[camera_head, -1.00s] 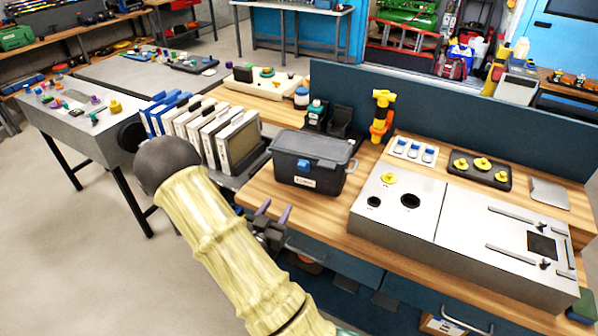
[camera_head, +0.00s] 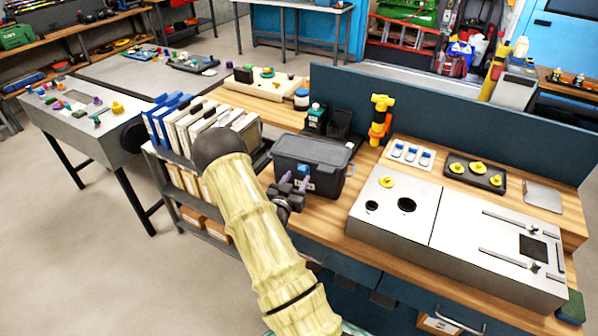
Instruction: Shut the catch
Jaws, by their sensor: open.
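A dark grey lidded case (camera_head: 322,158) stands on the wooden bench. Its lid looks down. A blue catch (camera_head: 303,170) sits on the middle of its front face, and I cannot tell whether it is fastened. My gripper (camera_head: 295,181) is in front of the case, its two purple-tipped fingers apart and pointing up. The fingertips overlap the catch area in the picture and partly hide it. I cannot tell whether they touch it. Nothing shows between the fingers.
A row of white and blue binder-like panels (camera_head: 190,120) stands left of the case. A grey metal box (camera_head: 440,235) with holes is on the right. A yellow-orange tool (camera_head: 380,120) stands behind. A dark blue partition (camera_head: 450,125) runs along the bench's back.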

